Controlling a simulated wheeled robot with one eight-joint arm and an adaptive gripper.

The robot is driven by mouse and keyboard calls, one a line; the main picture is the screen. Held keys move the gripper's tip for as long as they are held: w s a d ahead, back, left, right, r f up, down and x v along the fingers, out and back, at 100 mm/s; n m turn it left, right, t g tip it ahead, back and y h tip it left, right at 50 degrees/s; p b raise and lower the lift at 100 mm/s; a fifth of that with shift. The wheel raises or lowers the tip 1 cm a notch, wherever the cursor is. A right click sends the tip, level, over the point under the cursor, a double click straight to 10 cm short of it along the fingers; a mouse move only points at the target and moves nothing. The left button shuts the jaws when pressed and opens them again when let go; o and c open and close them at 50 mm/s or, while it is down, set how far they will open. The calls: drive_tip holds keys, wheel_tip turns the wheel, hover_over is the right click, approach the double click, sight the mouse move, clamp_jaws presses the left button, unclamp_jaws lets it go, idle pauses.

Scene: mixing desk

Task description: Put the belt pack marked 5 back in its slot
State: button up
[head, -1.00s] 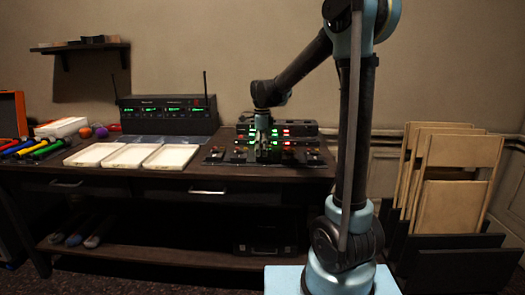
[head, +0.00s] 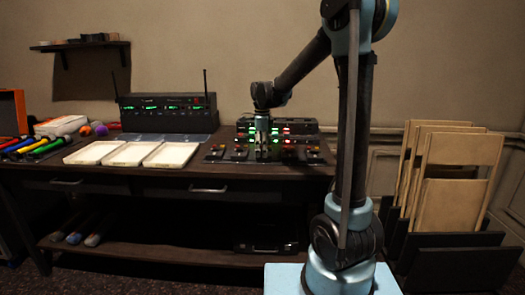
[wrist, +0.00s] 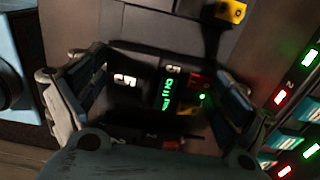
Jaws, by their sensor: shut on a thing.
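My gripper (wrist: 163,72) is shut on a black belt pack (wrist: 135,98) in the wrist view, with a finger on either side. A white 5 shows on the dark face, and another 5 stands above a lit green display beside it. Whether both marks belong to the held pack is unclear. In the head view my gripper (head: 262,135) points down at the charging rack (head: 300,126) at the right of the desk. The held pack is hard to make out there. Its lower end and any contact with a slot are hidden.
Other belt packs with red and green lights stand close to the right of my gripper in the wrist view. White trays (head: 165,155) and a black receiver unit (head: 168,113) are left on the desk. Folded chairs (head: 455,165) stand at the right.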

idle(0.3)
drive_tip(key=o, duration=0.9)
drive_tip(key=shift+o, duration=0.2)
drive_tip(key=shift+r, duration=3.55)
